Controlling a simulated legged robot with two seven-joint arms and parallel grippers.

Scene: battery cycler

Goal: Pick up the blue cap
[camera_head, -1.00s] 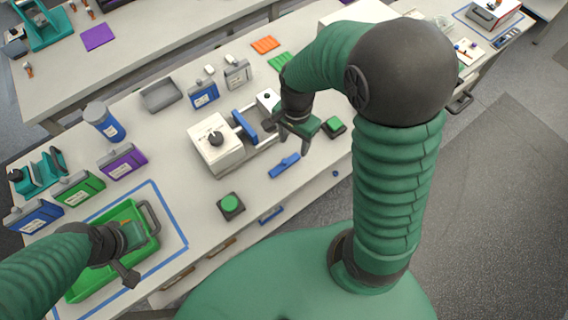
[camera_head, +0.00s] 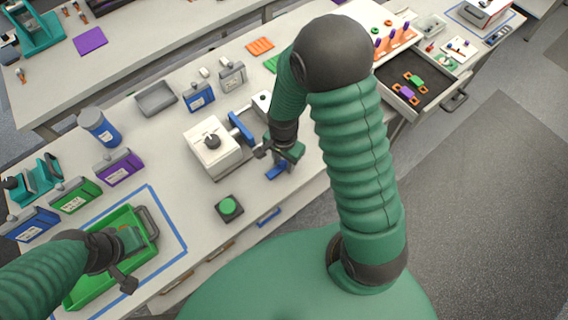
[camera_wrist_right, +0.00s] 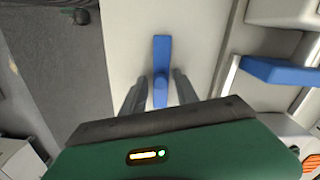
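The blue cap (camera_head: 275,171), a flat elongated blue piece, lies on the table in front of the white machine (camera_head: 212,143). In the head view my right gripper (camera_head: 280,163) is over it and hides part of it. In the right wrist view the blue cap (camera_wrist_right: 162,57) points away from the gripper, its near end between the two fingers (camera_wrist_right: 160,77). These fingers are apart, with gaps on both sides of the cap. My left gripper (camera_head: 128,263) is over the green tray (camera_head: 88,285) at lower left; its finger opening is unclear.
The machine's blue part (camera_head: 241,127) is close to the right gripper. A green button (camera_head: 228,206) sits to the left of the cap. An open drawer (camera_head: 420,80) juts out at right.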

